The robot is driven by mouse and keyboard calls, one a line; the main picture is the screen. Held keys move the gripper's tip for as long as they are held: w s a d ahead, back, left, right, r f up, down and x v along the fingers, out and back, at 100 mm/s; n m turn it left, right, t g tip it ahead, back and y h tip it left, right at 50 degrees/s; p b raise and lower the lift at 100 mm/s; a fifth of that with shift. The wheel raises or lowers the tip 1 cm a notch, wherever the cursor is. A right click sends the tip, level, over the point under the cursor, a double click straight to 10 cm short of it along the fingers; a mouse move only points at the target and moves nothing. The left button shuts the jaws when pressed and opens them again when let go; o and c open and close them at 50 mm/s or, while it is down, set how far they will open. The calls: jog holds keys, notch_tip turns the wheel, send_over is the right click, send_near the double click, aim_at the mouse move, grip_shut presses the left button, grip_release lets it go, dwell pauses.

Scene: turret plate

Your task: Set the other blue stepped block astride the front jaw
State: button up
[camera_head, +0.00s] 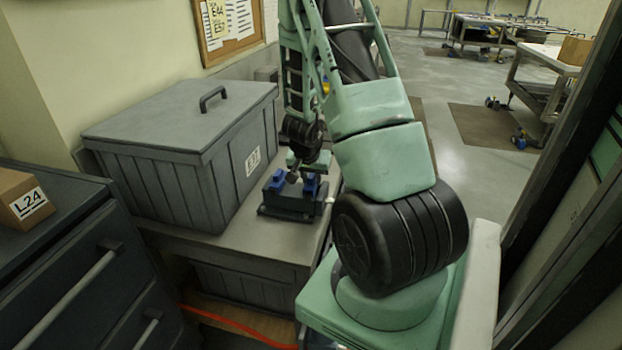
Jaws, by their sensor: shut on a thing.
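A dark vise (288,206) stands on the grey bench top, to the right of the big grey bin. One blue stepped block (277,181) shows at the vise's left side. Another blue stepped block (312,184) shows at its right side. My gripper (295,174) reaches down from above, right over the vise, and is shut on a blue block, seemingly the right one. My fingers and wrist partly hide the blocks and the jaws. I cannot tell whether the held block touches the front jaw.
The lidded grey bin (185,150) stands close on the left of the vise. A handle (331,199) sticks out at the vise's right, near the bench edge. A dark drawer cabinet (60,260) with a cardboard box (22,200) is at the near left. Open floor lies beyond, to the right.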

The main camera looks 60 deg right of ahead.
jog(key=shift+f, duration=0.25)
dwell(0.5)
jog(key=o, duration=1)
jog(key=shift+o, duration=0.2)
jog(key=p+v, duration=0.8)
jog(key=v, duration=0.9)
jog(key=shift+s+a+r+p, duration=0.2)
jog(key=shift+a+r+p, duration=0.05)
jog(key=shift+a+p, duration=0.15)
